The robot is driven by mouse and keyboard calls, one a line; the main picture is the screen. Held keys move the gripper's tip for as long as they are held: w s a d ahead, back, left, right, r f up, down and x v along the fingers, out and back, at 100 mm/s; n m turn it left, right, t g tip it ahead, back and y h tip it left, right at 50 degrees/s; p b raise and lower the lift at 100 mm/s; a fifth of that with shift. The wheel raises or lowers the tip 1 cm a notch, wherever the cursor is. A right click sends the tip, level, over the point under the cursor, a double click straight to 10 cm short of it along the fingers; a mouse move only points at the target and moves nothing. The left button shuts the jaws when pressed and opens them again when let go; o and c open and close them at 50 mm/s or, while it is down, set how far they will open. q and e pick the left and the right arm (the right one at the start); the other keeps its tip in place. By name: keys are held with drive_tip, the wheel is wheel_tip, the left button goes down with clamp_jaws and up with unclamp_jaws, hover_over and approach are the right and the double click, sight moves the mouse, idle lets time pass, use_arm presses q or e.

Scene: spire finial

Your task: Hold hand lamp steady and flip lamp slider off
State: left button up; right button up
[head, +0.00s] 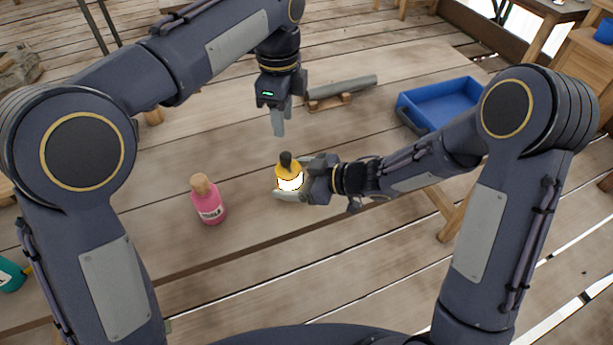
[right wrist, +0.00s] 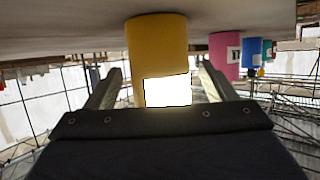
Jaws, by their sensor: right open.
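The hand lamp (head: 287,170) is yellow with a black top and a bright white lit panel. It stands upright on the wooden table (head: 340,240). My right gripper (head: 290,190) is low beside it, with its fingers apart around the lamp. In the right wrist view, which is upside down, the lamp (right wrist: 157,50) is between the open fingers (right wrist: 160,88), with a gap on each side. My left gripper (head: 279,122) hangs above and behind the lamp, pointing down and clear of it. Its finger opening is not clear. I cannot make out the slider.
A pink bottle (head: 208,200) with a cork stands left of the lamp. A blue tray (head: 440,100) lies at the back right. A grey cylinder (head: 342,87) rests on a wooden block behind the lamp. A teal bottle (head: 10,273) is at the far left. The front table is clear.

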drive_tip(key=shift+w+a+f, duration=0.15)
drive_tip(key=shift+w+a, duration=0.05)
drive_tip(key=shift+a, duration=0.2)
use_arm(q)
drive_tip(key=shift+c, duration=0.5)
use_arm(e)
drive_tip(key=c, duration=1.1)
use_arm(q)
drive_tip(key=shift+a+f, duration=0.1)
drive_tip(key=shift+a, duration=0.15)
drive_tip(key=shift+c, duration=1.1)
drive_tip(key=a+n+h, duration=0.1)
drive_tip(key=a+n, duration=0.1)
drive_tip(key=a+f+n+h, duration=0.1)
drive_tip(key=a+n, duration=0.1)
drive_tip(key=a+n+h, duration=0.1)
drive_tip(key=a+n, duration=0.1)
drive_tip(key=n, duration=0.1)
drive_tip(key=shift+w+a+f+h, duration=0.25)
drive_tip(key=shift+w+a+h, duration=0.05)
drive_tip(key=shift+w+h, duration=0.1)
clamp_jaws()
drive_tip(key=a+n+t+h, duration=0.1)
drive_tip(key=a+n+h, duration=0.2)
drive_tip(key=a+n, duration=0.3)
drive_tip(key=n, duration=0.2)
drive_tip(key=shift+a+f+n+t, duration=0.15)
drive_tip(key=shift+n+t, duration=0.15)
drive_tip(key=shift+t, duration=0.1)
drive_tip(key=shift+w, duration=0.1)
